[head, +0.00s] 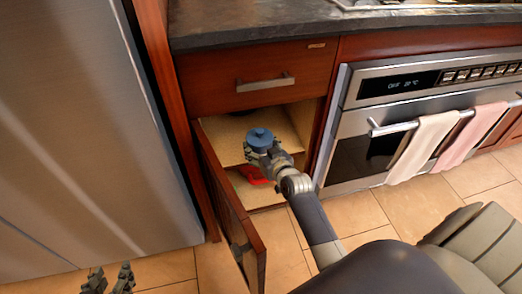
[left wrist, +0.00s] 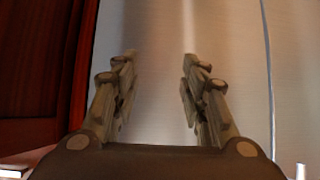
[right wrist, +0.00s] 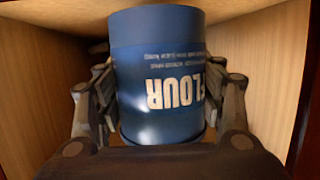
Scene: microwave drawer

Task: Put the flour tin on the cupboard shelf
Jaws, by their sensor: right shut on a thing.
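The blue flour tin (head: 260,137) is at the opening of the open cupboard, in front of or over the pale wooden shelf (head: 222,134). I cannot tell whether its base touches the shelf. My right gripper (head: 266,157) is shut on the tin. In the right wrist view the tin (right wrist: 155,75) sits between both fingers, its FLOUR label upside down, with wooden cupboard walls around it. My left gripper (head: 108,281) is open and empty low at the left. It also shows in the left wrist view (left wrist: 160,75), facing the fridge front.
The cupboard door (head: 232,222) stands open at the left, beside the fridge (head: 85,130). A red object (head: 252,176) lies below the shelf. A closed drawer (head: 290,72) is above the opening. The oven (head: 375,150) with hanging towels is at the right.

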